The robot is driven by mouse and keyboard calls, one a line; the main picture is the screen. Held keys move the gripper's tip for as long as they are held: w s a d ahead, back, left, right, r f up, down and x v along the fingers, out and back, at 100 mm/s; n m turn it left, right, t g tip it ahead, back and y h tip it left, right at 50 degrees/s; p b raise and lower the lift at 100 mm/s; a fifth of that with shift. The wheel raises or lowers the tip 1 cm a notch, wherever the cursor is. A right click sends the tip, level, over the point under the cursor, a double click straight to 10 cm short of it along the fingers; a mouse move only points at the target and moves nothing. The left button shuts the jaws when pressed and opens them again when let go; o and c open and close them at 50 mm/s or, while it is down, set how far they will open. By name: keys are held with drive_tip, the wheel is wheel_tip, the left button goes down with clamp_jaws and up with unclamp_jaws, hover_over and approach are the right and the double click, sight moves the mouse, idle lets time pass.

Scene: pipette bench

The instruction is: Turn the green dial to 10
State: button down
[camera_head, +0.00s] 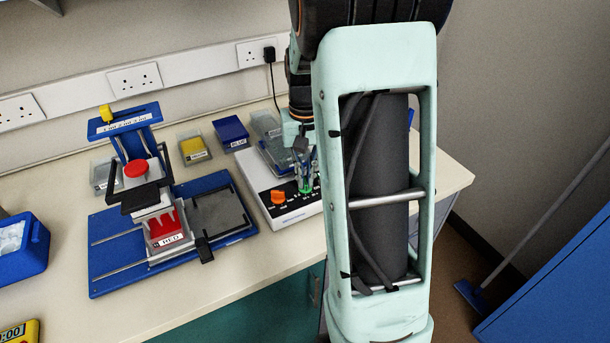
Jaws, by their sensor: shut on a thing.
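The green dial (306,188) sits on the sloped front of a white bench device (291,211), to the right of an orange knob (278,197). My gripper (304,181) points down over the dial, with its fingertips shut around it. The fingers cover most of the dial. Its pointer and scale are too small and too hidden to read. My arm stands in front of the device's right side.
A blue pipetting rig (110,255) with a red knob (136,168) stands left of the device. Yellow (193,147) and blue (231,130) labelled boxes sit behind. A blue bin (22,250) is at the left edge. The front bench strip is clear.

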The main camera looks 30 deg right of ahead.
sight(305, 180)
drive_tip(key=shift+w+m, duration=0.1)
drive_tip(key=shift+m, duration=0.6)
drive_tip(key=c, duration=2.1)
unclamp_jaws()
drive_tip(key=shift+r, duration=0.1)
wheel_tip(305, 180, up, 12)
